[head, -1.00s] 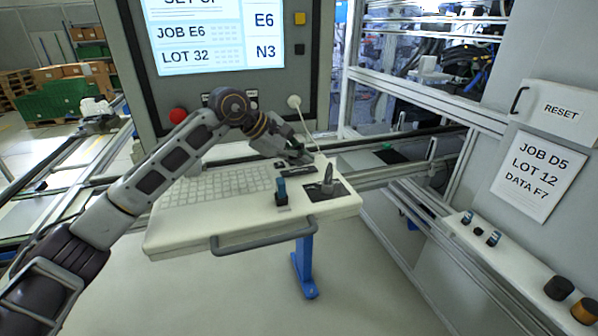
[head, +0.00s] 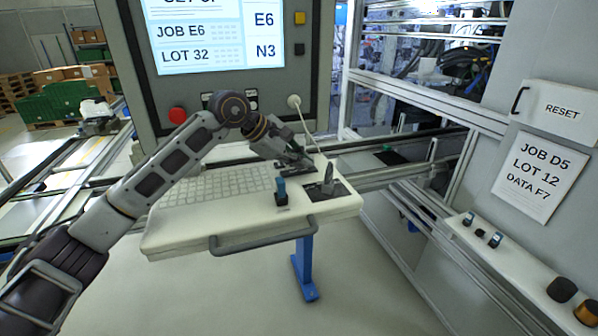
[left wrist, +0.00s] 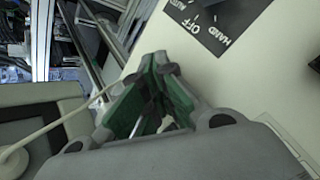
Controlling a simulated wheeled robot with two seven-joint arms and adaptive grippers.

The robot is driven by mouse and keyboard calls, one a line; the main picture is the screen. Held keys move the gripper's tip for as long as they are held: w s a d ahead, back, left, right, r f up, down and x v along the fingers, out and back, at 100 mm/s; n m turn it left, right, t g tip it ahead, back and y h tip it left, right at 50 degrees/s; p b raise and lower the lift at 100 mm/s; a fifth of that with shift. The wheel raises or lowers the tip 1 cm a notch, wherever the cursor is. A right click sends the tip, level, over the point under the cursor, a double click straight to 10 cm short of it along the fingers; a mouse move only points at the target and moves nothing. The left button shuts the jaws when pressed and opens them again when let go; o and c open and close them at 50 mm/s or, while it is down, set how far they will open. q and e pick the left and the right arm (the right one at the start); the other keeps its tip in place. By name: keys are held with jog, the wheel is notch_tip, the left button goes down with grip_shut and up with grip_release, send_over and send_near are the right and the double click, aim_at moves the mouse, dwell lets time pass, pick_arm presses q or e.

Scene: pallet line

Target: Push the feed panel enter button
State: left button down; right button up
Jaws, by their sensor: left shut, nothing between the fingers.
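The white console desk (head: 170,230) carries a keyboard (head: 215,186), a blue-capped switch (head: 281,190) and a dark plate with a grey lever (head: 328,182). My left gripper (head: 306,165) is shut and empty, low over the back right of the desk, beyond the switch and lever. A dark plate (head: 293,170) lies partly hidden under it. In the left wrist view the green-padded fingers (left wrist: 160,72) meet over the pale desk top, and contact cannot be told. I cannot make out an enter button; the gripper may cover it. My right gripper is out of view.
A monitor (head: 190,55) with a red stop button (head: 177,115) stands behind the desk. A white cable hangs from its knob (head: 294,101). A black selector plate (left wrist: 218,22) shows near the fingers. A RESET box (head: 560,110) and a metal frame stand at right.

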aim_at(301, 173)
pick_arm(q)
jog(key=shift+f+b, duration=0.4)
jog(key=shift+f, duration=0.1)
dwell(0.7)
jog(key=shift+r, duration=0.25)
jog(key=shift+r+p, duration=0.35)
jog(key=shift+r, duration=0.4)
dwell(0.3)
jog(key=shift+r+p, duration=1.15)
jog(key=shift+r, duration=1.35)
jog(key=shift+f, duration=0.1)
